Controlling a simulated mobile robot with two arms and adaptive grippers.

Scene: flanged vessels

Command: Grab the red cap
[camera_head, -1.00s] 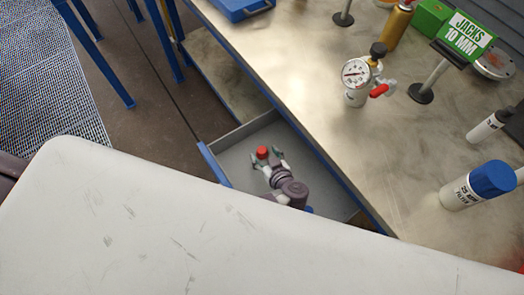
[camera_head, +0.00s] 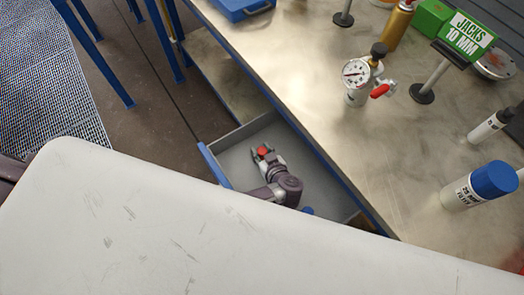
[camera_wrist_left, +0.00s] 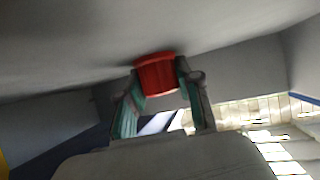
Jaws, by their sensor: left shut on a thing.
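The red cap (camera_head: 263,150) is in the open grey drawer (camera_head: 236,139) below the workbench in the head view. My left gripper (camera_head: 262,154) is shut on it, with a finger on each side. In the left wrist view the cap (camera_wrist_left: 157,73) sits between the two teal-padded fingers of my left gripper (camera_wrist_left: 158,90), close to a grey surface. Whether the cap touches that surface cannot be told. My right gripper is not in view.
The metal workbench (camera_head: 330,120) runs beside the drawer. On it stand a pressure gauge with a red-handled valve (camera_head: 356,76), a blue-capped filter bottle (camera_head: 470,190), a gold cylinder (camera_head: 397,25) and a green sign (camera_head: 463,36). A blue case (camera_head: 243,8) lies at the far edge.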

